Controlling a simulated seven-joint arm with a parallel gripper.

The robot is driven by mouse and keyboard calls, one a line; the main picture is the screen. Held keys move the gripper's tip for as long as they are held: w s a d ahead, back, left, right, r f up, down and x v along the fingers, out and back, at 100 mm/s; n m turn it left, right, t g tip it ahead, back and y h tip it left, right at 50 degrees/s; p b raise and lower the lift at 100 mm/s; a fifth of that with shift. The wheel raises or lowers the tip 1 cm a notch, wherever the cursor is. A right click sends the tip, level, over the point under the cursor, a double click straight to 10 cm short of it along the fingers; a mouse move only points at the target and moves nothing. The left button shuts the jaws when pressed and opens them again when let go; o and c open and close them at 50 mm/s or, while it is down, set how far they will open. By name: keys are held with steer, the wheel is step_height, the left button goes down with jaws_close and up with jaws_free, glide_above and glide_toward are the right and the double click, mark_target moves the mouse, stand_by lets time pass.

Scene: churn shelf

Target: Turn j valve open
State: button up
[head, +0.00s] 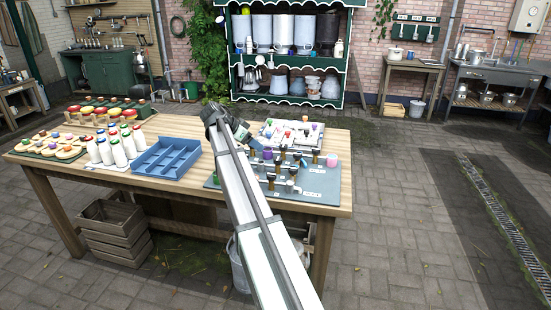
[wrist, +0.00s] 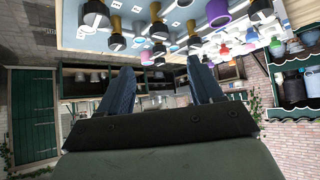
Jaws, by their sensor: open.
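A grey-blue board (head: 322,185) on the right part of the table carries several small valves with black-and-brass handles (head: 291,170). Small white labels sit by them, too small to read, so I cannot tell which one is the j valve. In the wrist view several valve handles (wrist: 159,30) hang along the top of the picture, beyond my fingertips. My gripper (head: 248,138) is over the left rear part of the board in the head view. Its two blue fingers stand apart with nothing between them in the wrist view (wrist: 158,75). My arm hides the board's left part.
A white tray of coloured pieces (head: 314,131) lies behind the valves. A pink piece (head: 332,160) and a purple piece sit near the handles. To the left are a blue divided crate (head: 166,158), white bottles (head: 117,152) with coloured caps, and coloured-topped items.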

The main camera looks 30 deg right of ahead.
mark_target(278, 159)
steer(key=x, duration=1.4)
steer(key=shift+r, duration=0.15)
steer(key=shift+s, duration=0.1)
steer(key=c, duration=1.1)
